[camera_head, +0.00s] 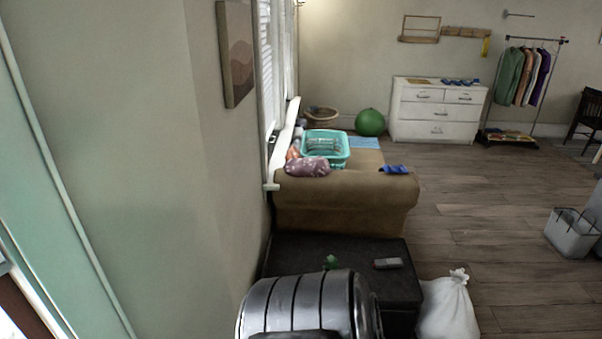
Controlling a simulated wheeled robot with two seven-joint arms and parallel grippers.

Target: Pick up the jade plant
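A small green plant-like thing (331,262), which may be the jade plant, is on the dark low table or ottoman (290,252) near the bottom middle. It is small and its lower part looks hidden behind a rounded silver shape with dark bands in the foreground. I cannot make out a pot. Neither of my grippers shows in the head view.
A grey remote-like object (388,263) lies on the dark top. A white bag (448,306) stands at its right. A tan sofa (345,205) is behind, a wall close on the left. Open wood floor (490,220) lies right, with a white bin (572,235).

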